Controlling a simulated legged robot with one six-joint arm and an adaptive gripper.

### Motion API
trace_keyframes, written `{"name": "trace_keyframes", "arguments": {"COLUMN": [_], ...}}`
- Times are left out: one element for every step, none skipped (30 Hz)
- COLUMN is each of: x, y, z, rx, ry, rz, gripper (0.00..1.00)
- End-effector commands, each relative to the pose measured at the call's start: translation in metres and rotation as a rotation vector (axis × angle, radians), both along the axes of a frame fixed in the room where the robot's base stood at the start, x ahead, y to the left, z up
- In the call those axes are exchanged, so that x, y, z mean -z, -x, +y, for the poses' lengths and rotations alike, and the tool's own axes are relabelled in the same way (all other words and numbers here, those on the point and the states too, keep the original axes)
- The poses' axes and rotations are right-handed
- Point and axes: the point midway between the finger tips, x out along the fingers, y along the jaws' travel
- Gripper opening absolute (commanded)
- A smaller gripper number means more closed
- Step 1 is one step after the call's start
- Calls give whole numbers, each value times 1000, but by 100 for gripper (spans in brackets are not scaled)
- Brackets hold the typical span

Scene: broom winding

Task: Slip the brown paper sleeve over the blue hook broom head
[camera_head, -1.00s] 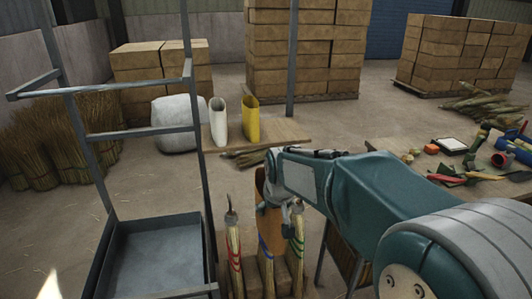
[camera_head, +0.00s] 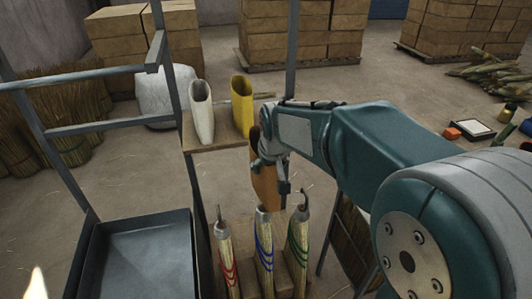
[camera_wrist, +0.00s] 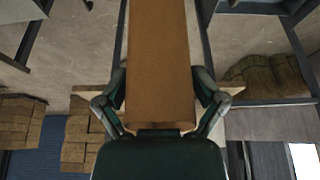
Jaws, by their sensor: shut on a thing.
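The brown paper sleeve (camera_head: 264,185) is upright in my gripper (camera_head: 278,160). In the wrist view, the sleeve (camera_wrist: 158,60) lies between the two fingers of my gripper (camera_wrist: 162,92), which are shut on it. The blue-banded broom head (camera_head: 264,250) stands upright, directly below the sleeve in the head view. Its top meets the sleeve's lower end in the picture, and its hook is not visible. I cannot tell whether the hook is inside the sleeve or behind it.
A red-banded broom head (camera_head: 227,262) stands left of the blue one and a green-banded one (camera_head: 299,245) stands right, both with bare hooks. White (camera_head: 200,112) and yellow (camera_head: 242,105) sleeves stand on a wooden board behind. A metal-framed tray (camera_head: 145,260) is at left.

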Motion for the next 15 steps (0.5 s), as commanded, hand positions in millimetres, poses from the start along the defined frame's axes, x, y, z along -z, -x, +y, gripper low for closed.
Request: {"name": "trace_keyframes", "arguments": {"x": [0,0,1,2,2,4,5,4,5,5,6,7,8,8,9], "y": [0,0,0,0,0,0,0,-1,-1,-1,-1,0,0,0,1], "z": [1,1,2,2,2,2,2,2,2,3,3,3,3,3,3], "rx": [-1,-1,-1,-1,-1,-1,-1,-1,-1,-1,-1,-1,-1,-1,-1], "ry": [0,1,1,1,1,1,1,1,1,1,1,2,2,2,2], "rz": [0,0,1,1,1,1,1,0,1,1,1,1,2,2,1], "gripper": [53,53,53,53,53,53,53,53,53,53,53,53,53,53,53]}}
